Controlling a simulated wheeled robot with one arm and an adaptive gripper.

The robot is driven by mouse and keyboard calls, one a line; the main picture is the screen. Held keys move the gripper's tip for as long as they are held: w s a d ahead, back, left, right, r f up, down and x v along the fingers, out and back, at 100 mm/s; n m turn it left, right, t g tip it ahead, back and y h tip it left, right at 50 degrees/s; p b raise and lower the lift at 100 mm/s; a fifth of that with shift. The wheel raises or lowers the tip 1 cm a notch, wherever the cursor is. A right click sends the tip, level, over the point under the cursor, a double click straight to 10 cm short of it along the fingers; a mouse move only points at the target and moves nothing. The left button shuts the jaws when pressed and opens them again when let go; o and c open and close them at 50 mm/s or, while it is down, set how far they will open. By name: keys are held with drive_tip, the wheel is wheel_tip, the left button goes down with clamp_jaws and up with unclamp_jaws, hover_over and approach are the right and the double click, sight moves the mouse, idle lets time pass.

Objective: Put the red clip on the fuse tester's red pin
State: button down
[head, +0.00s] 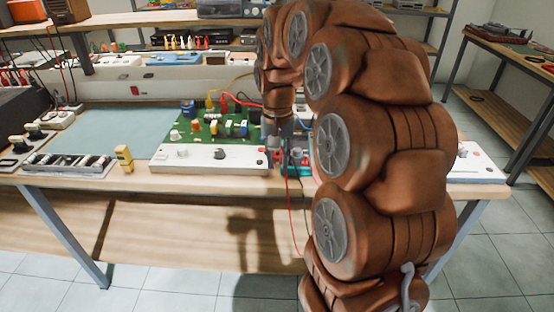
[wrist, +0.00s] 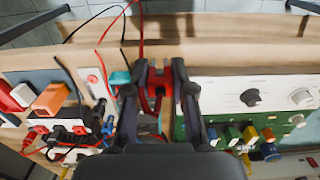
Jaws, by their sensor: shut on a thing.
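My gripper (head: 286,155) is over the front edge of the workbench, right of a long white panel. In the wrist view its two dark fingers (wrist: 160,68) are shut on the red clip (wrist: 154,82), which the fingers partly hide. A red wire (wrist: 140,35) runs off from the clip, and in the head view a red wire (head: 291,215) hangs below the bench edge. I cannot tell for sure which unit is the fuse tester. A narrow white unit with a red spot (wrist: 93,79) lies left of the fingers in the wrist view. The red pin is not clearly seen.
The long white panel (head: 205,158) with knobs and a green circuit board (head: 210,128) sit close beside my gripper. A teal item (wrist: 120,78) is just left of the fingers. A yellow block (head: 124,158) stands farther left. The blue-grey mat (head: 105,130) is mostly clear.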

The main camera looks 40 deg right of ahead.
sight(278, 154)
drive_tip(key=shift+r+p, duration=0.65)
drive_tip(key=shift+r, duration=1.45)
